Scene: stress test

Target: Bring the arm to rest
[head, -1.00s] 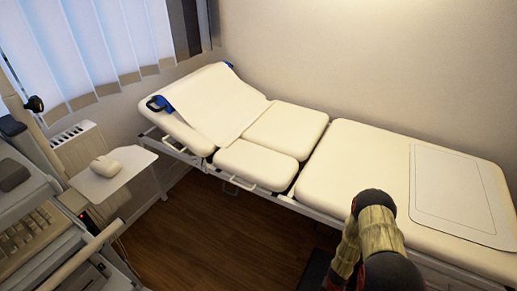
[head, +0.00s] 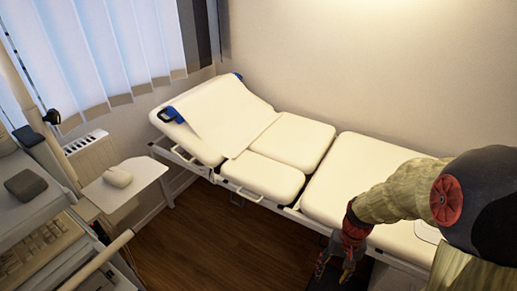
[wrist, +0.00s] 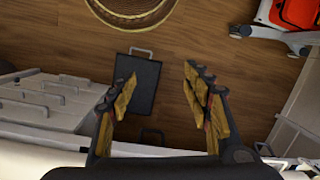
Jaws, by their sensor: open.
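My gripper (head: 335,268) hangs at the lower right of the head view, in front of the near edge of the treatment couch (head: 280,178). My arm reaches in from the right and partly covers the couch's right section. In the wrist view my gripper (wrist: 160,76) has its fingers spread wide, with nothing between them. The wrist view looks down at the wooden floor (wrist: 215,45).
A dark flat case (wrist: 146,100) with a handle and a round woven basket (wrist: 142,22) are on the floor. White drawers (wrist: 40,106) stand left, and an orange-red object (wrist: 298,12) is upper right. A cart (head: 35,225) stands left in the head view.

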